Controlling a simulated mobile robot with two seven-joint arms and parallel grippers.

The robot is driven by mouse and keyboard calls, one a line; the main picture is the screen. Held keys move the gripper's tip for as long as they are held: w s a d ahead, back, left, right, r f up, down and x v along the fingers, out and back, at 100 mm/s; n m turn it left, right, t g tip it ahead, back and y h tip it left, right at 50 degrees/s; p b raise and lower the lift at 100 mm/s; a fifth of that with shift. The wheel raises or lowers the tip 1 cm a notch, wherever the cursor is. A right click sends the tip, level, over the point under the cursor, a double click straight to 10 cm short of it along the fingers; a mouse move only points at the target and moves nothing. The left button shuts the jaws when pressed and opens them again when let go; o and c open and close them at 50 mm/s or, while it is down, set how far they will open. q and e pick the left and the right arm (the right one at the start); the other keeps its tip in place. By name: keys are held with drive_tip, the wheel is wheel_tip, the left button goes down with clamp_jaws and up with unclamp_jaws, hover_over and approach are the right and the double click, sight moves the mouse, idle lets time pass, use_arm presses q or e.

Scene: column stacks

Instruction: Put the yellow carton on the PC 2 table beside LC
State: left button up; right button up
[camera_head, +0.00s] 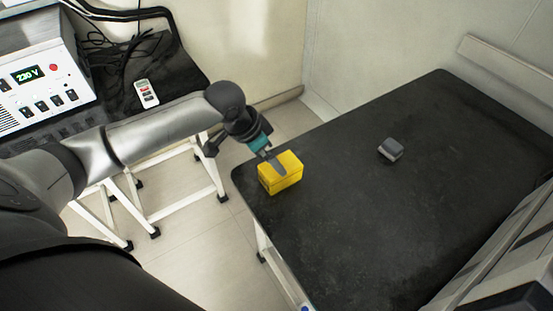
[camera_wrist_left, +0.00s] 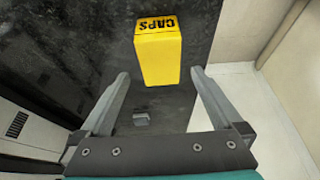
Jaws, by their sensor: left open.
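The yellow carton (camera_head: 283,177) stands on the dark table (camera_head: 345,215), close to its left corner. In the left wrist view the carton (camera_wrist_left: 158,57) shows the word CAPS on one end. My left gripper (camera_head: 272,164) is open at the carton, with a finger overlapping its top in the head view. In the left wrist view the carton lies between and beyond the open fingertips (camera_wrist_left: 161,73), with gaps on both sides. No table label PC 2 or LC can be read. My right gripper is not in view.
A small grey block (camera_head: 391,149) sits on the same table, right of the carton. A second table at the left holds a white 230 V power unit (camera_head: 38,85), cables and a handheld meter (camera_head: 146,93). The dark tabletop around the block is mostly clear.

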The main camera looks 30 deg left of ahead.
use_arm(q)
drive_tip(key=shift+p+v, duration=0.35)
drive_tip(key=shift+v, duration=1.7)
